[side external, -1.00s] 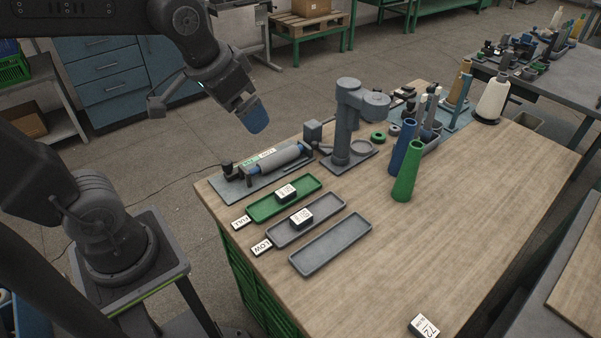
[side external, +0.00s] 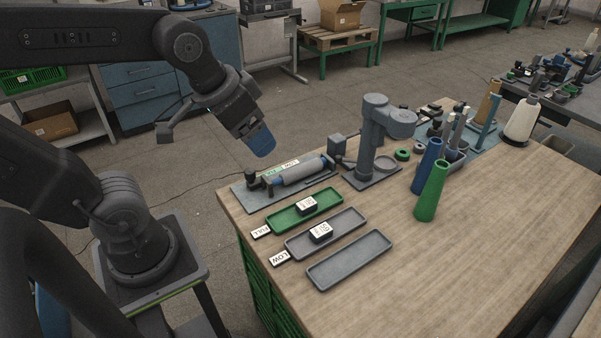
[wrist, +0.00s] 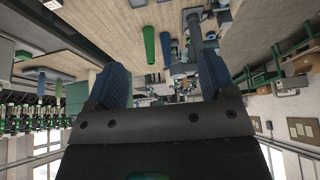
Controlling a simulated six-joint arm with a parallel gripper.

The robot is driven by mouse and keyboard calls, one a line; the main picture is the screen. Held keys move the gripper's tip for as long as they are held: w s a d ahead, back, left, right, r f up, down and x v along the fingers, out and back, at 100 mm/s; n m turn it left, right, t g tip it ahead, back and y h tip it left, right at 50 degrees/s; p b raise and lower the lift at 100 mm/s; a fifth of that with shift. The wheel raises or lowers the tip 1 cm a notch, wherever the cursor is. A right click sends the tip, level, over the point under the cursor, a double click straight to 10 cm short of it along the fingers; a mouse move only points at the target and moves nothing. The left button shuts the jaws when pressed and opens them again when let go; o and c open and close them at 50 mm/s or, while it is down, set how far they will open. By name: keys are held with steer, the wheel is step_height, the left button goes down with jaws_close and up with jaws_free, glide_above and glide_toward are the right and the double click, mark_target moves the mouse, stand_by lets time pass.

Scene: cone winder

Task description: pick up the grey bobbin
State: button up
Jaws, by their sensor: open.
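My gripper (side external: 261,143) hangs in the air left of the table, higher than the roller unit, with nothing in it. In the wrist view its two blue fingers (wrist: 163,78) stand wide apart. A grey roller-shaped piece (side external: 300,171) with blue ends lies across a flat plate at the table's far left edge, right of and below my gripper in the picture. Slim grey upright pieces (side external: 459,126) stand in a grey bin behind the cones. I cannot tell which of these is the grey bobbin.
A blue cone (side external: 426,167) and a green cone (side external: 432,192) stand on the table. A grey post machine (side external: 373,135) stands right of the roller. Green (side external: 330,197), middle grey (side external: 352,218) and empty grey (side external: 350,260) trays lie in front. The right front tabletop is clear.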

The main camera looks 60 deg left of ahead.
steer(key=w+a+g, duration=0.2)
steer(key=w+a, duration=0.3)
steer(key=w, duration=0.7)
steer(key=g, duration=0.3)
glide_above(307, 164)
step_height(307, 164, down, 29)
steer(key=shift+d+f, duration=0.15)
steer(key=shift+f, duration=0.05)
steer(key=shift+a+f, duration=0.15)
steer(key=shift+f, duration=1.35)
steer(key=shift+a+f, duration=0.15)
steer(key=shift+f, duration=1.3)
steer(key=c, duration=1.1)
steer(key=shift+c, duration=0.2)
